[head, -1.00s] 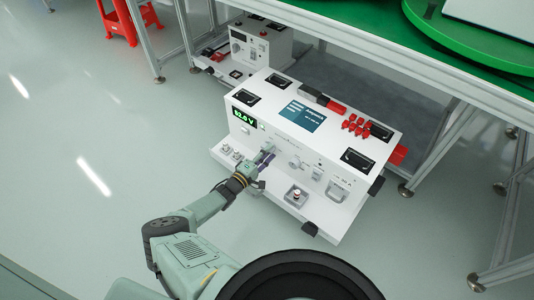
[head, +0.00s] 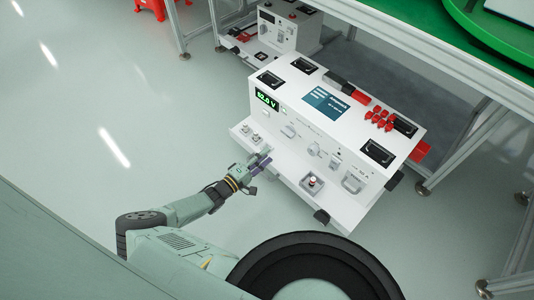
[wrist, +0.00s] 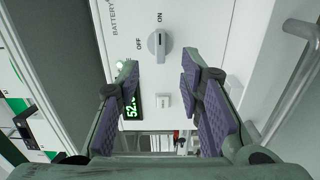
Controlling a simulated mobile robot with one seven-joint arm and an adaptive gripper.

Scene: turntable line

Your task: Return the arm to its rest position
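My gripper (head: 256,164) is in front of the white battery unit (head: 335,148), off the left part of its front panel. In the wrist view my gripper (wrist: 160,90) has its two purple-padded fingers well apart, with nothing held between them. Beyond the fingertips the wrist view shows a grey rotary switch (wrist: 159,44) between the ON and OFF labels, its pointer near upright in that picture. A green display (wrist: 133,107) reading about 52 and a white square button (wrist: 163,101) show past the fingers.
The unit's lower shelf carries a button box (head: 312,182) close to the right of my gripper. A second white unit (head: 287,27) stands behind. The green-topped table (head: 480,45) stands at the right. Open floor (head: 75,130) lies to the left.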

